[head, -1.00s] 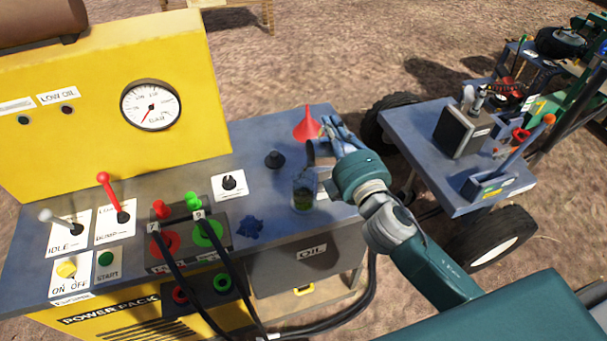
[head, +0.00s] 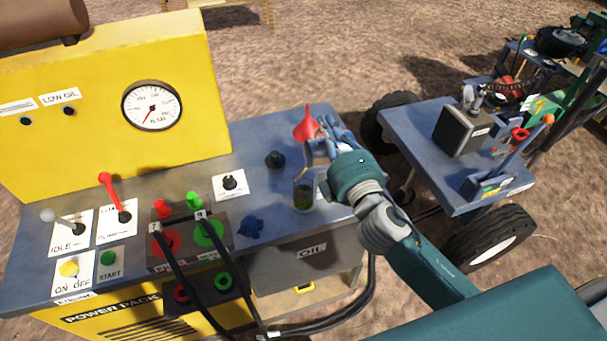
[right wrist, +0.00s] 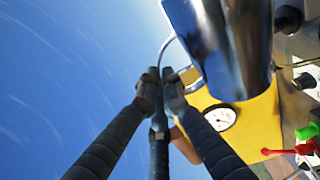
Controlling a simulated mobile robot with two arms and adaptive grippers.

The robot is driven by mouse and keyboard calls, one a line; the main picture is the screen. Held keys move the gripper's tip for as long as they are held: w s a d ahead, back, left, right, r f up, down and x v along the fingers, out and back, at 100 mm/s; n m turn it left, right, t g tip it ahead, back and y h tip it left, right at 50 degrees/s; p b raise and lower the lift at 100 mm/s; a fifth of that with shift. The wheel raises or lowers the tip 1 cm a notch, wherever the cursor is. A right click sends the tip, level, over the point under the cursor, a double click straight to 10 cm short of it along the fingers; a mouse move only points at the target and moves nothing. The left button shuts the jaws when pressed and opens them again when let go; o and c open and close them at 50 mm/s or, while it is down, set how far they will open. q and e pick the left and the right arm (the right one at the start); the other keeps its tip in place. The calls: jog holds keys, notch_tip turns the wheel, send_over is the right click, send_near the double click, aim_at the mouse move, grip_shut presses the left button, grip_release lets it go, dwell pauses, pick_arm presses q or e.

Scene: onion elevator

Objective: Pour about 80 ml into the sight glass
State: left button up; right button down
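The sight glass (head: 303,197) is a clear upright vessel at the right end of the power pack's top. Greenish liquid shows low inside it; no exact level is readable. My right gripper (right wrist: 160,88) is shut on the thin handle of a shiny metal jug (right wrist: 232,45) in the right wrist view. In the head view the jug (head: 310,152) is small and partly hidden, close above the sight glass. Whether liquid is flowing cannot be told. My left gripper is not in view.
A red funnel (head: 306,124) stands just behind the jug. Levers and hose couplings fill the left side. A blue cart (head: 430,150) stands at right.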

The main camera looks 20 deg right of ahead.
jog(key=d+f+m+b, duration=0.1)
jog(key=b, duration=0.1)
jog(key=shift+d+f+m+b, duration=0.1)
jog(key=shift+d+m+b, duration=0.2)
jog(key=shift+d+m, duration=0.1)
jog(key=shift+d+r+m+p, duration=0.55)
jog(key=shift+d+r+m, duration=0.3)
jog(key=shift+m, duration=0.25)
jog(key=shift+d+f, duration=0.1)
jog(key=shift+d, duration=0.05)
jog(key=shift+d+m, duration=0.3)
jog(key=shift+m, duration=0.2)
jog(key=shift+w+d+m+p, duration=0.1)
jog(key=shift+d+m+p, duration=0.35)
jog(key=shift+m, duration=0.45)
